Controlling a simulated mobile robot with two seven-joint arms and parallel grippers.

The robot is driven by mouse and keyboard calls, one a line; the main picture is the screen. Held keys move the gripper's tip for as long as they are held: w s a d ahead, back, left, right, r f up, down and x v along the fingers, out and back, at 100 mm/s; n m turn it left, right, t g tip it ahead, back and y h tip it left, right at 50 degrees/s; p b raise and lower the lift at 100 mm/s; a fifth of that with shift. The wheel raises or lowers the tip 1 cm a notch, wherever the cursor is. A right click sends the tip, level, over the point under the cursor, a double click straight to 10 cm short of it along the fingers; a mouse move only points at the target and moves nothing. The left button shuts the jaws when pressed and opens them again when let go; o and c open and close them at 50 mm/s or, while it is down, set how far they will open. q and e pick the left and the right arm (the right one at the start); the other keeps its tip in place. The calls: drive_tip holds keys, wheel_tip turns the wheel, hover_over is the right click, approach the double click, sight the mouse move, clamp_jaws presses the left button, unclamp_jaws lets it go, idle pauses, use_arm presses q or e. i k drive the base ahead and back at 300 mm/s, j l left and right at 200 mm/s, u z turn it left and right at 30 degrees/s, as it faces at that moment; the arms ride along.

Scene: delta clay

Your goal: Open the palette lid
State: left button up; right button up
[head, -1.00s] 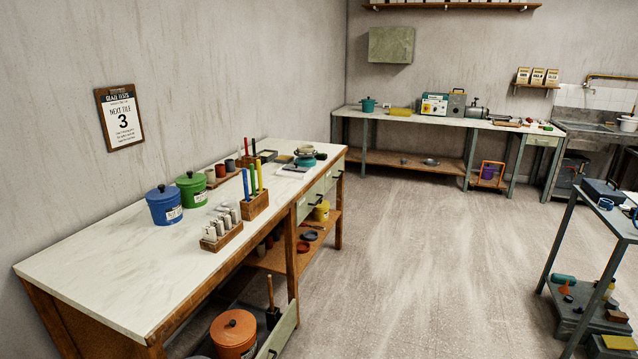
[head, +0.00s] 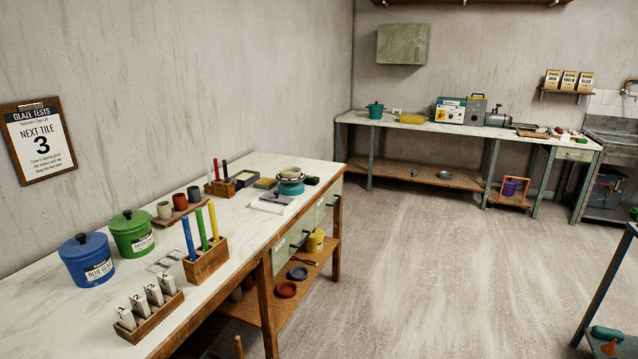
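I cannot pick out a palette or its lid for certain at this distance. On the near white-topped bench (head: 230,255), a small dark-rimmed flat tray (head: 265,183) lies near the back, and a pale flat object (head: 270,203) lies in front of a teal-based bowl (head: 291,182). A grey flat piece with pale squares (head: 166,261) lies behind the numbered tile rack. Neither of my grippers is in view.
A blue pot (head: 88,262), a green pot (head: 132,236), a tile rack (head: 150,318) and a rack of colored sticks (head: 205,262) stand on the near bench. The far bench (head: 400,123) holds equipment. The floor (head: 430,270) between is open.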

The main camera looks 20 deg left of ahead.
sight(274, 197)
drive_tip(key=i, duration=1.4)
drive_tip(key=i+u, duration=0.2)
drive_tip(key=i, duration=0.35)
drive_tip(key=i+l+u, duration=0.15)
drive_tip(key=i, duration=0.35)
drive_tip(key=i+l+u, duration=0.2)
drive_tip(key=i, duration=0.3)
drive_tip(key=l, duration=0.05)
